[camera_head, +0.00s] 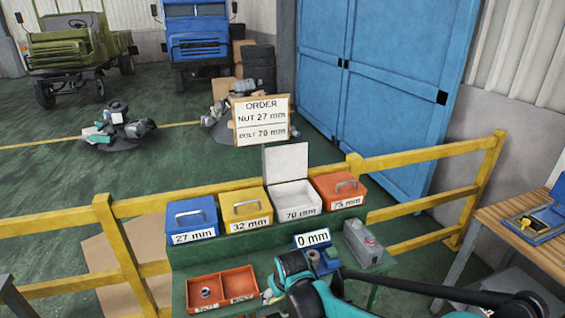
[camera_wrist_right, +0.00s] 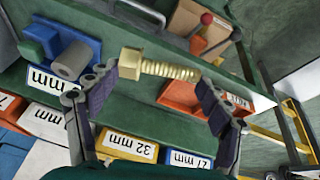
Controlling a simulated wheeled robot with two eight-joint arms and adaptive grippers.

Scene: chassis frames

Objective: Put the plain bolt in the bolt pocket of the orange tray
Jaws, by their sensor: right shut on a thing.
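The plain bolt (camera_wrist_right: 165,70) is brass-coloured, with a hex head and a threaded shank. In the right wrist view my right gripper (camera_wrist_right: 158,80) is shut on it lengthwise, one finger at the head and the other at the shank's tip. The orange tray (camera_head: 221,275) lies on the green bench in the head view, left of my right arm. A nut (camera_head: 206,293) sits in its left pocket; its right pocket looks empty. In the right wrist view part of the tray (camera_wrist_right: 176,98) shows beyond the bolt. My left gripper is not in view.
Blue 27 mm (camera_head: 190,220), yellow 32 mm (camera_head: 245,209) and red 75 mm (camera_head: 338,190) boxes stand closed on the raised shelf. The white 70 mm box (camera_head: 296,200) is open. A blue gauge reading 0 mm (camera_head: 312,239) and a grey box (camera_head: 362,243) stand behind my right arm.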

